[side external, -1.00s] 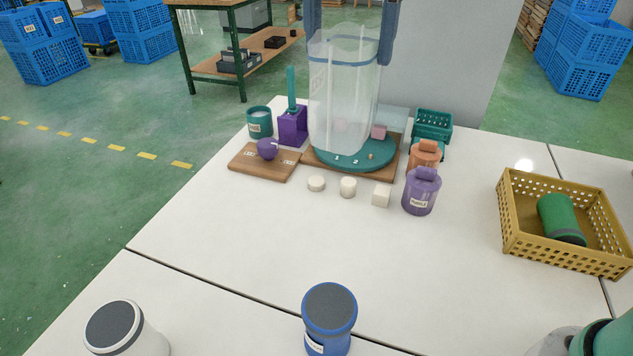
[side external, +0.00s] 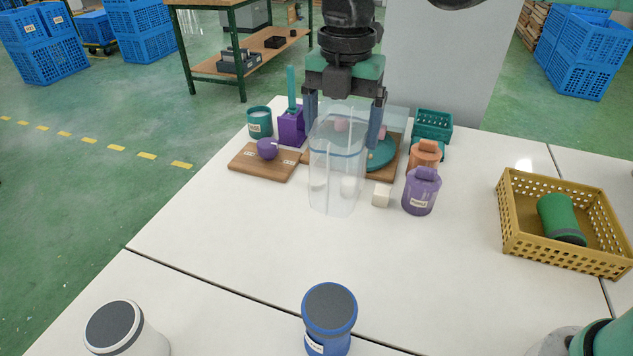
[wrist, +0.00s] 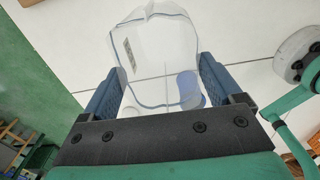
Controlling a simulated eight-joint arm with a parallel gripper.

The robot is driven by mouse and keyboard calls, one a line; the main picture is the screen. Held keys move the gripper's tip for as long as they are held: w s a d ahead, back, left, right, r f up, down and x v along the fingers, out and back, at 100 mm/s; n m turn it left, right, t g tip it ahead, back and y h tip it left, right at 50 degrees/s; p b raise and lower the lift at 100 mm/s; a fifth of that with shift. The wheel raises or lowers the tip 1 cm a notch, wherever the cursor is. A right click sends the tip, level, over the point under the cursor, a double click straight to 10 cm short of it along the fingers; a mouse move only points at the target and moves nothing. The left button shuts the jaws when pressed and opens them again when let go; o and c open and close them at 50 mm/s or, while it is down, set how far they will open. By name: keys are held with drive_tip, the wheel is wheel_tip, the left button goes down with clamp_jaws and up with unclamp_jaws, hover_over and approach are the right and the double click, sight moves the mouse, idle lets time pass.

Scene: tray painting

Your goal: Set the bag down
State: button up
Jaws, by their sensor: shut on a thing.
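A clear plastic bag (side external: 336,180) with a blue band round its upper part hangs upright in front of the turntable. Pale blocks show through it. My gripper (side external: 344,135) is above the bag, with a blue finger on each side of its top, shut on it. In the wrist view the bag (wrist: 160,55) spreads out between the two blue fingers of my gripper (wrist: 158,82). I cannot tell whether the bag's bottom touches the white table (side external: 230,240).
A teal turntable (side external: 381,154) on a wooden board stands behind the bag. A white cube (side external: 381,195), a purple jar (side external: 421,192) and an orange jar (side external: 424,157) are close on the right. A purple pot (side external: 267,149) sits on a board at left.

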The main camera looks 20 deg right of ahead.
sight(338, 185)
wheel_tip(338, 185, down, 10)
drive_tip(key=shift+r, duration=0.25)
drive_tip(key=shift+f, duration=0.2)
drive_tip(key=o, duration=1)
drive_tip(key=shift+r, duration=0.1)
wheel_tip(338, 185, up, 5)
drive_tip(key=shift+f, duration=0.1)
drive_tip(key=shift+d+r, duration=0.15)
drive_tip(key=shift+r, duration=0.2)
drive_tip(key=s+d+m+t, duration=0.2)
drive_tip(key=s+d+m, duration=0.1)
drive_tip(key=m, duration=0.6)
drive_tip(key=s+d+m+t, duration=0.2)
drive_tip(key=d+m, duration=0.4)
drive_tip(key=m, duration=0.2)
drive_tip(key=s+d+f+m+t, duration=0.1)
drive_tip(key=s+d+m+t, duration=0.2)
drive_tip(key=m, duration=0.6)
drive_tip(key=shift+s+d+m, duration=0.15)
drive_tip(key=shift+d, duration=0.4)
drive_tip(key=shift+s+d+m, duration=0.15)
drive_tip(key=shift+d, duration=0.4)
